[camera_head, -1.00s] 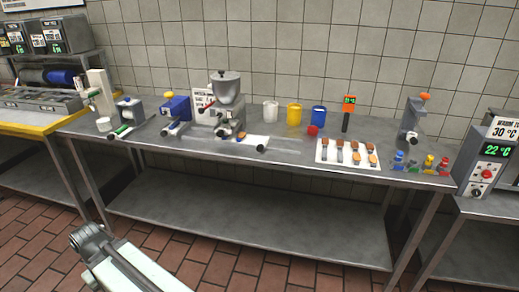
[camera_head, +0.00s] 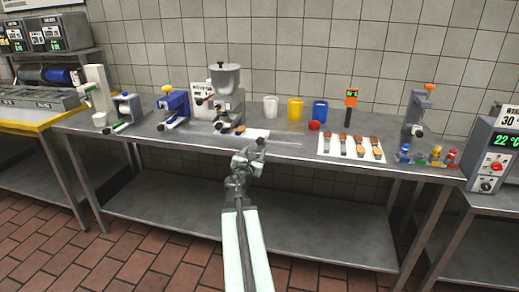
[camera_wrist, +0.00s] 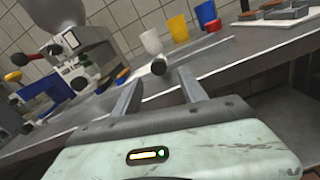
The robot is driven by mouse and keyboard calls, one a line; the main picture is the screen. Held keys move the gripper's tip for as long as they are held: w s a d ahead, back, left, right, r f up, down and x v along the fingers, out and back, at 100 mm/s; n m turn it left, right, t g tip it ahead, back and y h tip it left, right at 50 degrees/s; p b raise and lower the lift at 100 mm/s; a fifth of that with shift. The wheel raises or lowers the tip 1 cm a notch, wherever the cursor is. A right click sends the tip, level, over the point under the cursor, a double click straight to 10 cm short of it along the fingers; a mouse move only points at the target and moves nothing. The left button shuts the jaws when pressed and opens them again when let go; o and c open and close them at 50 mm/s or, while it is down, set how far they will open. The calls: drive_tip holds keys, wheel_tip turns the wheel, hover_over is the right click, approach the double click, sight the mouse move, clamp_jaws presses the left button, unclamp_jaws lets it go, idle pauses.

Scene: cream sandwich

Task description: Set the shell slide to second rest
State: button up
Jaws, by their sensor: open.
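A dark knob with a pale end face (camera_wrist: 158,67) stands at the front of the steel table; I take it to be the handle of the shell slide. In the head view the knob (camera_head: 260,141) is just beyond my gripper (camera_head: 248,158), by a long thin rail (camera_head: 200,138) along the table front. In the wrist view my gripper (camera_wrist: 160,82) is open, with the knob seen between and just beyond its fingertips. I see no contact. The slide's rests cannot be made out, and my gripper hides part of the front edge.
A hopper machine (camera_head: 224,85) stands behind the rail, with a blue device (camera_head: 174,104) to its left. White, yellow (camera_head: 295,108) and blue cups stand behind. A white board of small pieces (camera_head: 330,153) lies right. A steel shelf (camera_head: 310,230) is below.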

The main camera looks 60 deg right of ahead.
sight(260, 142)
drive_tip(key=shift+d+r, duration=0.1)
drive_tip(key=shift+d, duration=0.1)
drive_tip(key=x, duration=0.7)
drive_tip(key=shift+w+d, duration=0.1)
drive_tip(key=shift+d, duration=0.15)
clamp_jaws()
idle(1.0)
